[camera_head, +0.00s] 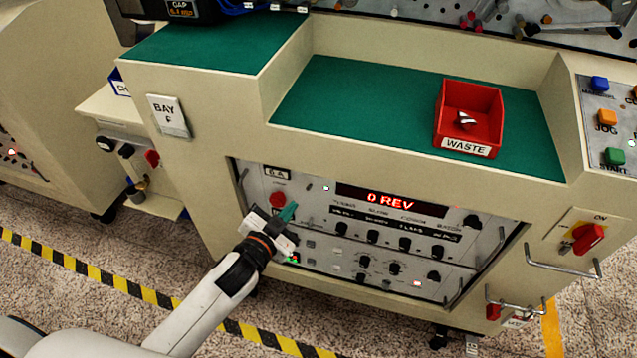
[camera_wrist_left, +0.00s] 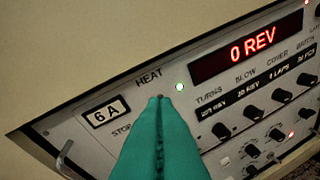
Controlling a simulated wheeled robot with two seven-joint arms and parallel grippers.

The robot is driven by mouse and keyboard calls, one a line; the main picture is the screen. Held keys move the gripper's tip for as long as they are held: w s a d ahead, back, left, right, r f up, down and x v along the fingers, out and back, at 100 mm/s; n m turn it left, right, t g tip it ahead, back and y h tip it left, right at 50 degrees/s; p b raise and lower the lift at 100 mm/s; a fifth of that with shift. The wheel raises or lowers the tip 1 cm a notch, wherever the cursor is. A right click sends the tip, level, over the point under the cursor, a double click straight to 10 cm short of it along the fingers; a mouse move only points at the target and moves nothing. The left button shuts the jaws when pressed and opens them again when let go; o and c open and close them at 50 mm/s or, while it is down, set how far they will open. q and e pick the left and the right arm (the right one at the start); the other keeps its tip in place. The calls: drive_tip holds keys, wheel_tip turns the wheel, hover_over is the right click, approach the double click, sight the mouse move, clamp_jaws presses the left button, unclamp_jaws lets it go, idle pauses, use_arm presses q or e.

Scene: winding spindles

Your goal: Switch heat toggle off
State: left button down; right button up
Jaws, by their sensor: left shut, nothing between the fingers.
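The control panel (camera_head: 340,270) on the machine front has a red "0 REV" display (camera_head: 390,201), which also shows in the left wrist view (camera_wrist_left: 246,53). The HEAT label (camera_wrist_left: 149,78) sits left of a lit green lamp (camera_wrist_left: 180,87). The heat toggle is mostly hidden below this label, behind my fingertips; I cannot tell its position. My left gripper (camera_head: 290,212) has teal fingers and is shut and empty at the panel's upper left. In the left wrist view its fingertips (camera_wrist_left: 160,102) are just under the label; contact cannot be told. My right gripper is not in view.
A red knob (camera_head: 278,199) and several black knobs sit on the panel. A metal handle (camera_wrist_left: 66,157) stands out at its left edge. A red WASTE bin (camera_head: 437,118) stands on the green ledge above. A red rotary switch (camera_head: 588,238) is at right.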

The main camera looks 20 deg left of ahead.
sight(315, 181)
use_arm(q)
drive_tip(key=shift+r, duration=0.1)
drive_tip(key=x, duration=1)
drive_tip(key=shift+s+f, duration=0.15)
drive_tip(key=shift+f, duration=0.15)
idle(0.9)
